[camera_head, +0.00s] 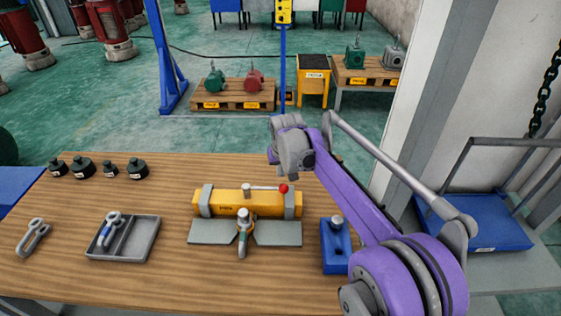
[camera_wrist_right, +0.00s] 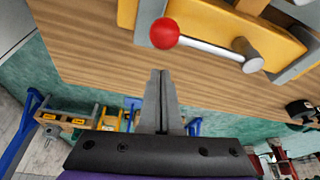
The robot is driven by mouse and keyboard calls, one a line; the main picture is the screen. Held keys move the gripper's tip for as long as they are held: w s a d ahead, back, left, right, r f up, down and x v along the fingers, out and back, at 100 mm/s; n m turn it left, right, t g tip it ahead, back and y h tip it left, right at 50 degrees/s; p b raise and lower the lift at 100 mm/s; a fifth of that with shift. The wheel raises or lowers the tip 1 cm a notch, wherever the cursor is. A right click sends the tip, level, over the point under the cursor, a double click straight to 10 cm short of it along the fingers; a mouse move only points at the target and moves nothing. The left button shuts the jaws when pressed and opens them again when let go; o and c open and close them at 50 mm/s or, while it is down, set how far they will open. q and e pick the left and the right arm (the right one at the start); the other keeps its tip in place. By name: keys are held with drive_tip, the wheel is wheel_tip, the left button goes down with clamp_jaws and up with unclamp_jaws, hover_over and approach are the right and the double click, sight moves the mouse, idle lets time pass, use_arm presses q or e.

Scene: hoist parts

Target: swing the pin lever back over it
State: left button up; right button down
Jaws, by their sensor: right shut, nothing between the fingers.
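The pin lever (camera_head: 265,187) is a thin silver rod with a red ball knob (camera_head: 283,188) at its right end, pivoting on a silver post on the yellow block (camera_head: 222,197). In the head view it lies along the block's top. A hook-like metal piece with a round silver top (camera_head: 243,219) stands at the block's front, between two grey plates. In the right wrist view, my right gripper (camera_wrist_right: 160,74) is shut and empty, its fingertips just short of the red knob (camera_wrist_right: 164,33) in the picture, with a gap between. My left gripper is not in view.
On the wooden table (camera_head: 160,180) are a grey tray (camera_head: 153,241) holding a blue-marked shackle, a loose shackle (camera_head: 33,237), several dark weights (camera_head: 83,168) and a blue block (camera_head: 335,245) with a silver peg. My purple right arm crosses the table's right side.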

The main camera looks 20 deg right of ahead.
drive_tip(key=shift+s+a+f, duration=0.1)
drive_tip(key=shift+s+f, duration=0.05)
drive_tip(key=shift+s, duration=0.95)
drive_tip(key=shift+s, duration=0.1)
drive_tip(key=shift+s+a+m, duration=0.1)
drive_tip(key=shift+s+m, duration=0.15)
drive_tip(key=shift+m, duration=0.05)
